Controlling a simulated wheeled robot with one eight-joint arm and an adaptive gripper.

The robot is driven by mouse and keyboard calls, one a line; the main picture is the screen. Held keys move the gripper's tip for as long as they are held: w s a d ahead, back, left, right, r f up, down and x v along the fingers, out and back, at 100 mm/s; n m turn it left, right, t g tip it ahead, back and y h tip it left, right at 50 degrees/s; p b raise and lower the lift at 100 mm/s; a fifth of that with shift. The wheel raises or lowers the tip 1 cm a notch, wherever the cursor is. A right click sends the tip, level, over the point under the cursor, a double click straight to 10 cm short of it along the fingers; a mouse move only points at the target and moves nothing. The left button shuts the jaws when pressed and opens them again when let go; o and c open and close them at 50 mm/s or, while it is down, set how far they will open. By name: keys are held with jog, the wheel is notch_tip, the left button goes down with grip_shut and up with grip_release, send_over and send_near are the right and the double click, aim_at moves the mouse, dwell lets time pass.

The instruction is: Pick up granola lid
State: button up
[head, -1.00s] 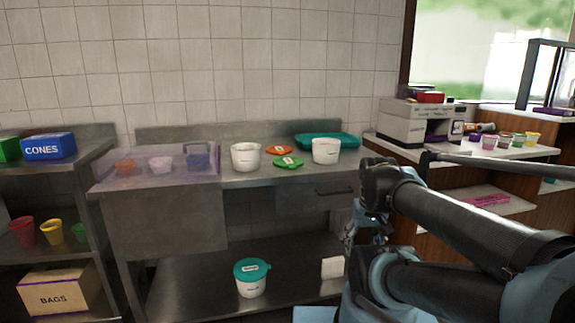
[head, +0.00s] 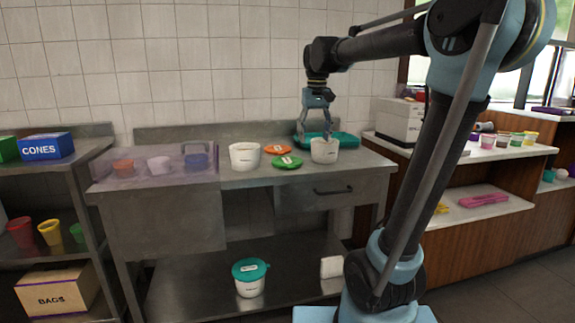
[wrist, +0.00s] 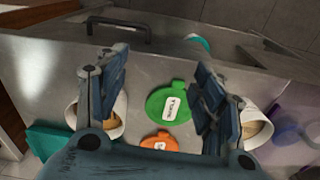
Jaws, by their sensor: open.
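Two flat lids lie on the steel counter: a green lid (head: 287,162) and an orange lid (head: 277,149). Their labels are too small to read, so I cannot tell which is granola. In the wrist view the green lid (wrist: 170,102) lies between my fingers, with the orange lid (wrist: 160,142) lower down. My gripper (head: 316,130) points down above the counter; in the head view it overlaps the right white tub. It is open and empty, and its fingers (wrist: 160,65) are spread wide in the wrist view.
Open white tubs stand left (head: 244,157) and right (head: 324,151) of the lids. A teal tray (head: 348,140) lies behind. A teal-lidded tub (head: 250,287) stands on the lower shelf.

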notch_tip(320, 180, up, 4)
send_over(292, 167)
jog(key=shift+n+g, duration=0.3)
jog(key=shift+n, duration=0.1)
notch_tip(292, 167, down, 17)
jog(key=shift+r, duration=0.1)
jog(key=c, duration=1.3)
